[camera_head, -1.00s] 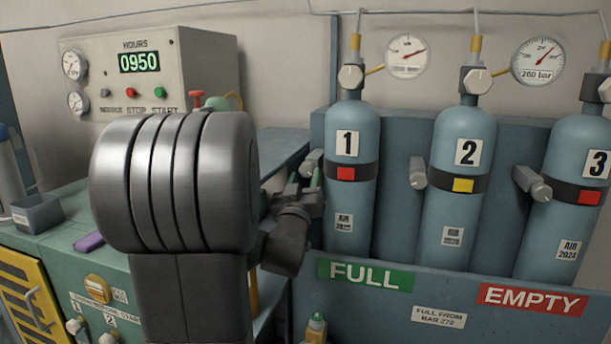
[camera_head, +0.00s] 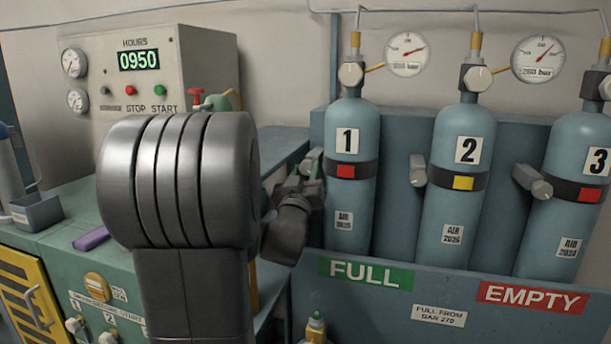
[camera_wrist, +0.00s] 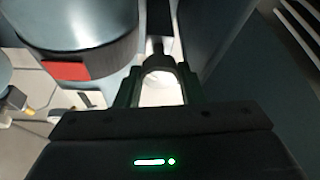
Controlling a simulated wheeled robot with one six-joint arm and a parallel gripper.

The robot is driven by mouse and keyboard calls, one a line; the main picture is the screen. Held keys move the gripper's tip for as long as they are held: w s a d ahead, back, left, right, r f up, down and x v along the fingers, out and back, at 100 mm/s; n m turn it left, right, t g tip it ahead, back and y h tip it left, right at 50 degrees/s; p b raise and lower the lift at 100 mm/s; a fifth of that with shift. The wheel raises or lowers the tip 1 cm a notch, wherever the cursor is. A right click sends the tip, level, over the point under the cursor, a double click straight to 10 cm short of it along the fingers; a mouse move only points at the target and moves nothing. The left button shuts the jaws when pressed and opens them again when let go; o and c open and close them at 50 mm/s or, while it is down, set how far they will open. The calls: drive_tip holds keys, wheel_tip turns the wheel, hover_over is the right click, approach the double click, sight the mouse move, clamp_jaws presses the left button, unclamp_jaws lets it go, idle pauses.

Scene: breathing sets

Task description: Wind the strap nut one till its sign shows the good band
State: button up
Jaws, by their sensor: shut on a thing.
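Cylinder 1 (camera_head: 349,200) stands at the left of the rack, with a dark strap around it. The sign on its strap (camera_head: 346,171) shows red; it also shows red in the wrist view (camera_wrist: 66,70). Strap nut one (camera_wrist: 161,90) is a pale piece between my fingers in the wrist view. In the head view it sits at the left side of the strap, mostly hidden by my gripper (camera_head: 309,176). My gripper is shut on the nut, with a finger at each side of it. My own arm covers much of the head view's middle left.
Cylinder 2 (camera_head: 456,212) has a yellow strap sign, and cylinder 3 (camera_head: 570,150) a red one. Their strap nuts (camera_head: 418,171) (camera_head: 532,182) stick out left. A panel with an hours display (camera_head: 139,61) stands behind my arm. The rack's front wall (camera_head: 440,285) rises below the cylinders.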

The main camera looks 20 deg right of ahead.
drive_tip(key=m+g+h+b, duration=0.1)
drive_tip(key=m+b, duration=0.1)
drive_tip(key=m, duration=0.2)
drive_tip(key=shift+a+f+h, duration=0.1)
drive_tip(key=shift+h, duration=0.3)
drive_tip(key=shift+w+m+g+h+b, duration=0.1)
drive_tip(key=shift+m+g+h+b, duration=0.3)
drive_tip(key=shift+m, duration=0.95)
drive_tip(key=shift+m+g+h+b, duration=0.1)
drive_tip(key=shift+m+g+h, duration=0.6)
drive_tip(key=shift+m, duration=0.65)
drive_tip(key=o, duration=0.7)
